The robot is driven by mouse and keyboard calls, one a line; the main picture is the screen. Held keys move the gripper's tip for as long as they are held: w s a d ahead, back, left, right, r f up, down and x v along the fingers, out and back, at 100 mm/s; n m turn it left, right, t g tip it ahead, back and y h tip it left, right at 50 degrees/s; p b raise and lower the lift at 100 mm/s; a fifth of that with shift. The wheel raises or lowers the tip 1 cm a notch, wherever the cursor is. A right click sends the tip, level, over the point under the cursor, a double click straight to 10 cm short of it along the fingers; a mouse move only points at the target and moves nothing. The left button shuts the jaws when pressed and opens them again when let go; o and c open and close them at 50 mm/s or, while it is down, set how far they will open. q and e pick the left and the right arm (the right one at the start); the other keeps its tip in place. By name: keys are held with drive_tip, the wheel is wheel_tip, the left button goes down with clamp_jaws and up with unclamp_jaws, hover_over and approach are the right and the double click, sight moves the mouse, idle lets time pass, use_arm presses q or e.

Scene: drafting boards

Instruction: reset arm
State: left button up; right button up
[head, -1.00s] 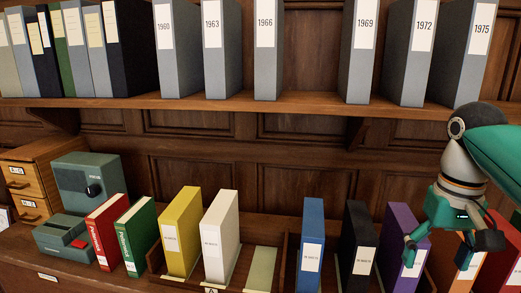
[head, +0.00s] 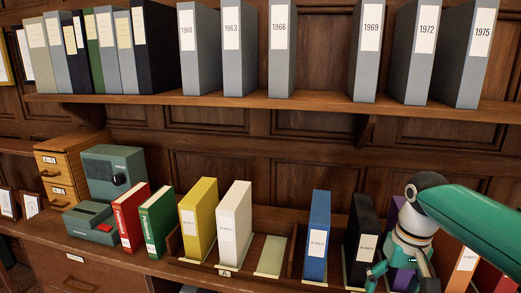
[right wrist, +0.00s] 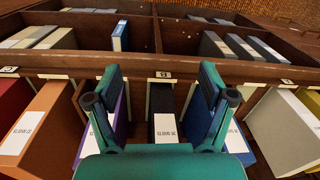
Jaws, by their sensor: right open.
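My right gripper (head: 402,277) is at the lower right of the head view, in front of the purple binder (head: 400,255) and partly hiding it. It is open and empty. In the right wrist view its two fingers (right wrist: 160,72) are spread wide, with the black binder (right wrist: 163,118) visible between them. The purple binder (right wrist: 120,125) is behind the left finger and the blue binder (right wrist: 237,140) behind the right one. I cannot tell whether the fingers touch any binder. My left gripper is out of view.
Yellow (head: 198,220), white (head: 234,225), blue (head: 317,238) and black (head: 361,240) binders stand in a row on the counter. An empty slot (head: 271,256) lies right of the white one. Grey year-marked binders (head: 366,50) stand on the upper shelf (head: 250,100).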

drive_tip(key=s+a+f+n+y, duration=0.1)
drive_tip(key=a+f, duration=0.5)
drive_tip(key=f, duration=0.7)
drive_tip(key=a+f+y, duration=0.1)
drive_tip(key=a+f, duration=0.4)
drive_tip(key=f, duration=0.9)
drive_tip(key=s+a+f, duration=0.3)
drive_tip(key=s+f, duration=0.3)
drive_tip(key=s, duration=0.2)
drive_tip(key=s+a+f+m+y, duration=0.1)
drive_tip(key=s+a+f, duration=0.3)
drive_tip(key=s+f, duration=0.3)
drive_tip(key=shift+s, duration=0.7)
